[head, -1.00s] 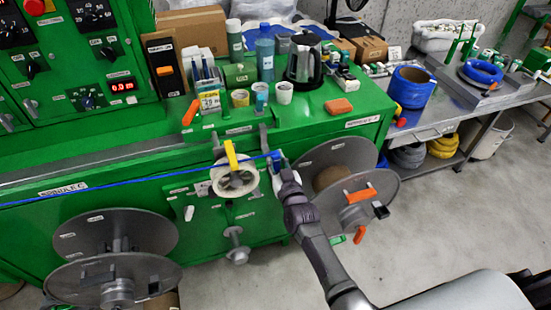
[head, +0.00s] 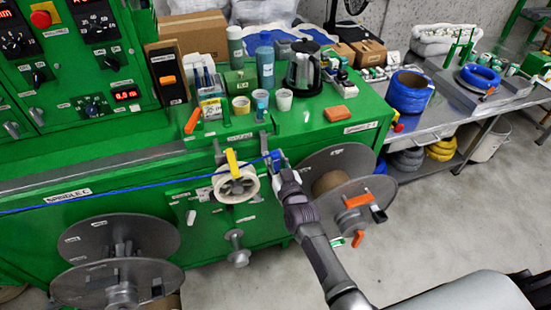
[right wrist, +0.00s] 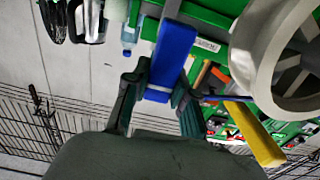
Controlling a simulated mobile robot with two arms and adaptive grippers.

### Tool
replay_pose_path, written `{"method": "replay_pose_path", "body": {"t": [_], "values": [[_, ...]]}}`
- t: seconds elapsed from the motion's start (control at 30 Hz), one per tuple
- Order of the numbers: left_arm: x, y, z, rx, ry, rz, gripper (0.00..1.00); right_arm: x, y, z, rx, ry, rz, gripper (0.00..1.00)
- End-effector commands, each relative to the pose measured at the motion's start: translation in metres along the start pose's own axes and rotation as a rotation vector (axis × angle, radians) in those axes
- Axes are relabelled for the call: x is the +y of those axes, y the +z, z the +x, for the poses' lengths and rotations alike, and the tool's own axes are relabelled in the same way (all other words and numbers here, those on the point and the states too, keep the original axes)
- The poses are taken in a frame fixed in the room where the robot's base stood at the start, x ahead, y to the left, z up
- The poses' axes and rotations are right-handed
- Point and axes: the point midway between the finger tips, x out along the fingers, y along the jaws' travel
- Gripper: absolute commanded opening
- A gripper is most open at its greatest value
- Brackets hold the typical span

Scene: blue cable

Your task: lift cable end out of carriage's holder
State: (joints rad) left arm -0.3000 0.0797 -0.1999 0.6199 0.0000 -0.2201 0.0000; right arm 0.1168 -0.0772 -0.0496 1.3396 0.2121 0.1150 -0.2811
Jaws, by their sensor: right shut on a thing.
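The blue cable (head: 130,188) runs taut from the left edge across the front of the green machine to a blue piece at my right gripper (head: 279,166). In the right wrist view, my right gripper (right wrist: 157,98) has its two dark fingers on either side of a blue block-like cable end (right wrist: 172,52), closed on it. A thin blue stretch of cable (right wrist: 212,98) leads off to the right there. The carriage's holder is largely hidden by the gripper, so I cannot tell whether the end still sits in it. My left gripper is not in view.
A pale wheel (head: 236,190) with a yellow lever (head: 232,163) is just left of the gripper. Grey reels (head: 120,240) stand on the machine's front, one (head: 340,165) close to my right arm. Cups, bottles and a kettle (head: 303,70) stand on the green top.

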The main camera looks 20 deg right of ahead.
Motion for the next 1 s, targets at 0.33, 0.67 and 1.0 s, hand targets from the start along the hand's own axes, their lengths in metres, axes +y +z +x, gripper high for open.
{"method": "replay_pose_path", "body": {"t": [0.33, 0.67, 1.0], "values": [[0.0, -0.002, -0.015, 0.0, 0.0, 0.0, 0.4, 0.0, -0.016, 0.0, 0.001, 0.0, 0.0, 0.0], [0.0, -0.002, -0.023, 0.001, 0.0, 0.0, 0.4, 0.0, -0.025, 0.0, 0.0, 0.0, 0.0, 0.0], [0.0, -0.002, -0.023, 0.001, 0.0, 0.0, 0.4, 0.0, -0.025, 0.0, 0.0, 0.0, 0.0, 0.0]]}}
